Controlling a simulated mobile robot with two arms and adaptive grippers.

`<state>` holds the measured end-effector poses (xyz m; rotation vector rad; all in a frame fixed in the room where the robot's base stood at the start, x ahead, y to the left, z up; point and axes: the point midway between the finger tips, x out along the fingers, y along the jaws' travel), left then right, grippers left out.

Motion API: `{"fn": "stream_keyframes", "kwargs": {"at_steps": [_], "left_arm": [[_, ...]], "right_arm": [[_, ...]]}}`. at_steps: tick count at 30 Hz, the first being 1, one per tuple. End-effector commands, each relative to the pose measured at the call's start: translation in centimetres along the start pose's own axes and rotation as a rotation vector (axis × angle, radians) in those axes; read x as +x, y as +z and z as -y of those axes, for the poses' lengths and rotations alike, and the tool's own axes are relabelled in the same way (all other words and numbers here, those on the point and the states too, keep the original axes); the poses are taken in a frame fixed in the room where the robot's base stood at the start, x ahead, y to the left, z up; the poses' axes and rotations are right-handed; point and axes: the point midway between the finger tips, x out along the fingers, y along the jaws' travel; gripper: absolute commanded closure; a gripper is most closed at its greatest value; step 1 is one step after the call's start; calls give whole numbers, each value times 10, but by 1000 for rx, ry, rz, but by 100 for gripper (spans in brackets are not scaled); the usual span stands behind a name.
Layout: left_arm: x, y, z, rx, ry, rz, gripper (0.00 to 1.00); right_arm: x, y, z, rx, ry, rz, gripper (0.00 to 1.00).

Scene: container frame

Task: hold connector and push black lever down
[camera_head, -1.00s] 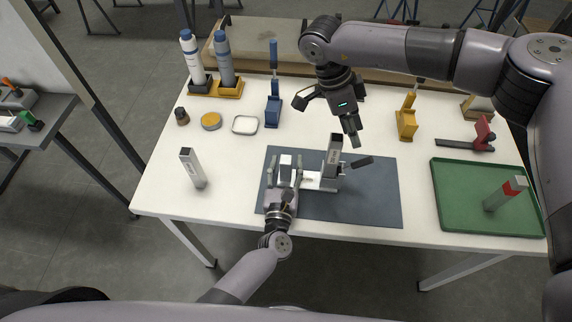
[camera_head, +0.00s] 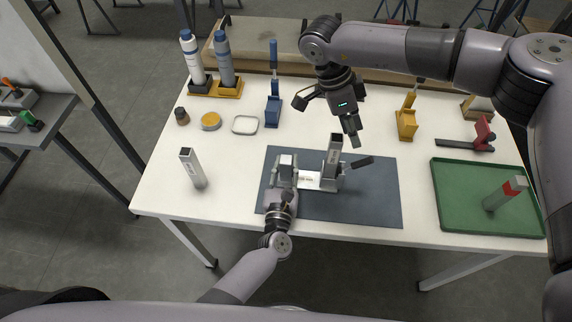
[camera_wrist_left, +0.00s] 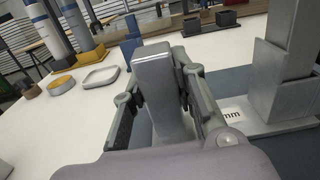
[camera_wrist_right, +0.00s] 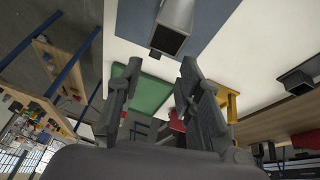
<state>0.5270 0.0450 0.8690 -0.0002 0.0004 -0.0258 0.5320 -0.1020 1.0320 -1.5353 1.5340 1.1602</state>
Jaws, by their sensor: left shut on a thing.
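My left gripper (camera_head: 285,170) is shut on the connector, a grey upright block (camera_head: 286,160) at the left end of the fixture. In the left wrist view the block (camera_wrist_left: 160,92) stands upright between the fingers. A white labelled base plate (camera_head: 309,181) joins it to an upright grey square tube (camera_head: 333,150) on the right. The black lever (camera_head: 360,162) sticks out to the right of the tube, tilted slightly upward. My right gripper (camera_head: 335,115) hangs above and behind the tube, apart from the lever. Its fingers are spread and empty in the right wrist view (camera_wrist_right: 158,80).
The fixture stands on a dark grey mat (camera_head: 375,205). Blue (camera_head: 272,110) and yellow (camera_head: 406,124) clamps stand behind. The mat right of the lever is clear.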

Motion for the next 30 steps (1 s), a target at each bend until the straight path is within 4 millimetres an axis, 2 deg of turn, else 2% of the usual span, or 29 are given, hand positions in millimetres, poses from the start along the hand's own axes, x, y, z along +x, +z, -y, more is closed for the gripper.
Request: {"fn": "stream_keyframes", "kwargs": {"at_steps": [7,11,15,21,27,30], "left_arm": [[0,0,0,0,0,0,100],[0,0,0,0,0,0,100],[0,0,0,0,1,-1,100],[0,0,0,0,0,-1,100],[0,0,0,0,0,-1,100],[0,0,0,0,0,-1,100]], "right_arm": [[0,0,0,5,3,4,82],[-5,-6,-4,101,52,64,91],[-18,-16,-15,360,203,225,100],[-17,2,-39,753,403,419,100],[-14,8,-54,1175,604,551,100],[-12,4,-59,1395,702,602,100]]}}
